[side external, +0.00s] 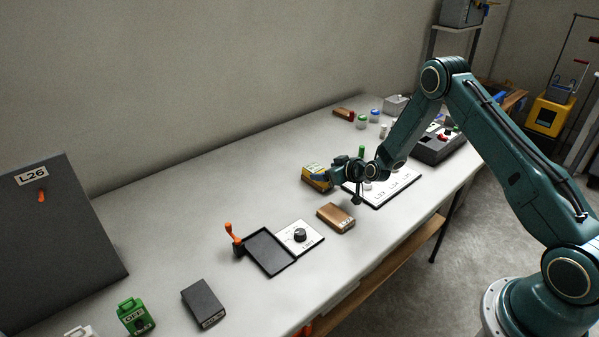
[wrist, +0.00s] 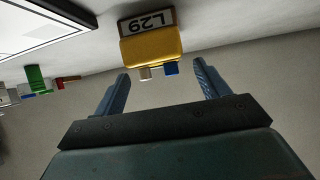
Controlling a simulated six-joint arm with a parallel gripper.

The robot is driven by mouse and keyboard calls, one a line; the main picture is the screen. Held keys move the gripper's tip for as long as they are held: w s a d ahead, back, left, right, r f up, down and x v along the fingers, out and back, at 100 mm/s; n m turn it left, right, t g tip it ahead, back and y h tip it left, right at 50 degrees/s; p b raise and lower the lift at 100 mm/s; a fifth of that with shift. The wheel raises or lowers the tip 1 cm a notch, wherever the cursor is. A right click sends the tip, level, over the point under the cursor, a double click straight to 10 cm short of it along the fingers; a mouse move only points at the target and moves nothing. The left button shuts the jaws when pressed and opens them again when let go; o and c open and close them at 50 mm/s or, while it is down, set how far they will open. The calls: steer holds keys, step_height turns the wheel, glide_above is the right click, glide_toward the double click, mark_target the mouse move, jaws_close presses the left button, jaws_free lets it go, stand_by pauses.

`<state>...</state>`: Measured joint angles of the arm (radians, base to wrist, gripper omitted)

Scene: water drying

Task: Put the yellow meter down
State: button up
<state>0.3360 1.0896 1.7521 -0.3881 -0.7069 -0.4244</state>
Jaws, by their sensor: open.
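The yellow meter (side external: 314,183) is on the pale bench top, beside the white labelled board. In the wrist view the yellow meter (wrist: 152,48) shows its "L29" label, with a pale stub and a blue stub pointing toward me. My gripper (wrist: 161,75) is open, its two blue fingers spread wide. The meter lies just beyond the fingertips and between their lines, and a gap shows around its stubs. In the side view my gripper (side external: 326,177) is close beside the meter, and the arm partly hides the contact area.
The white board (side external: 402,189) lies right of the meter. A brown block (side external: 336,218), a dial plate (side external: 301,238) and a black tray (side external: 265,252) with an orange lever lie nearer. Small coloured items and a dark box (side external: 437,147) stand farther back. Bare bench lies left of the meter.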

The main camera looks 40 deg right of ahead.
steer(key=v, duration=0.9)
stand_by(0.6)
steer(key=s+a+r+n+g+y, duration=0.15)
steer(key=s+a+r, duration=0.3)
steer(key=r, duration=0.55)
steer(key=s+a+r+n+g, duration=0.1)
steer(key=s+a+r+g, duration=0.1)
steer(key=s+a+r, duration=0.5)
steer(key=s+r+m+g, duration=0.1)
steer(key=s+r, duration=0.4)
steer(key=s, duration=0.7)
steer(key=s+a+r+m+g+h, duration=0.1)
steer(key=s+r, duration=0.4)
steer(key=s, duration=0.7)
steer(key=shift+s+a+r+g, duration=0.25)
steer(key=shift+r+g, duration=0.15)
steer(key=shift+g, duration=0.15)
